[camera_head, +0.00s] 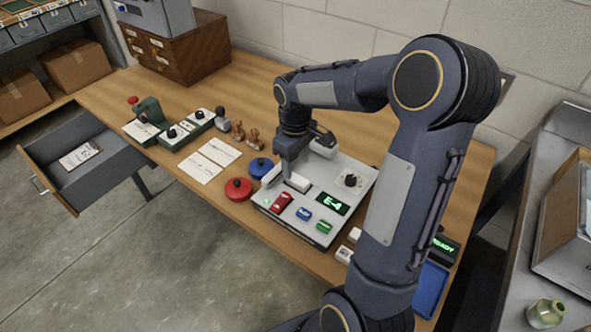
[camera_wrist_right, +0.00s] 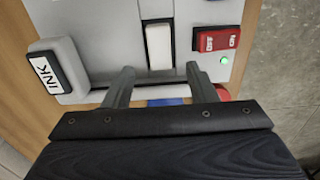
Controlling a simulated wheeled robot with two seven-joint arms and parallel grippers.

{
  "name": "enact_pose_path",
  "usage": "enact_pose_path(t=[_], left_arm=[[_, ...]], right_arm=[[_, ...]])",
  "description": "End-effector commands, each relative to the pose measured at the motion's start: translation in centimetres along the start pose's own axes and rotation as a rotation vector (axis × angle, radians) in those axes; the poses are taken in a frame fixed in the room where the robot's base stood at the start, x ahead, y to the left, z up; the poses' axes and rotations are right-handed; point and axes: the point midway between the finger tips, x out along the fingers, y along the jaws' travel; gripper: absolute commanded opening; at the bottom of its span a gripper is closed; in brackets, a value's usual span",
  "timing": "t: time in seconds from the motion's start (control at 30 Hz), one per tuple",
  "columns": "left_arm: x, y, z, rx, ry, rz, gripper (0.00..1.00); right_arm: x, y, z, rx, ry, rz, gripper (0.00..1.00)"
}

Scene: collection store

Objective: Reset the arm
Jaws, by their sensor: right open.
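A grey control box (camera_head: 335,180) stands on the wooden bench. Its dark display (camera_head: 332,203) reads "E-4" in green. Along its front are a red OFF/ON switch (camera_head: 282,202), a blue button (camera_head: 303,214) and a green button (camera_head: 324,227); a black knob (camera_head: 351,180) is at the back. A green light (camera_wrist_right: 224,60) glows beside the switch. My right gripper (camera_head: 290,180) is open and empty over the box's left part. In the wrist view, a white bar (camera_wrist_right: 158,45) lies ahead, between the lines of the open fingers (camera_wrist_right: 160,88). I cannot tell whether they touch anything. My left gripper is out of view.
Red (camera_head: 238,189) and blue (camera_head: 260,167) round pads sit left of the box, near stamps and cards. An open drawer (camera_head: 80,165) juts out at left. A READY display (camera_head: 445,247) and blue tray (camera_head: 431,288) lie right. An INK block (camera_wrist_right: 55,70) is close to the fingers.

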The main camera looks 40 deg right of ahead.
Motion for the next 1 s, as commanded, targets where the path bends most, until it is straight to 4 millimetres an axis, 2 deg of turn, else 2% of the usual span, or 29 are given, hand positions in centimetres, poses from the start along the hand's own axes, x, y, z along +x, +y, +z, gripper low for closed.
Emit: enact_pose_path(t=[0.1,0.23,0.77,0.87,1.0], left_arm=[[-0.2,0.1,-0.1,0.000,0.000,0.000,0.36],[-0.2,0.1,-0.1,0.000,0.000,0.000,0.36],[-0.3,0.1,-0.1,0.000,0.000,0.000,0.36],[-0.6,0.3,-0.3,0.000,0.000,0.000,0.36],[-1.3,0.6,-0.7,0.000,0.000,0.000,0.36]], right_arm=[[-1.9,0.0,-0.1,0.000,0.002,0.001,0.52],[-2.8,0.0,0.0,0.000,0.000,0.000,0.52],[-3.2,-0.2,0.1,0.003,0.004,-0.001,0.52],[-4.6,-1.2,0.9,0.025,0.037,-0.009,0.52],[-8.1,-4.7,3.8,0.101,0.145,-0.041,0.52]])
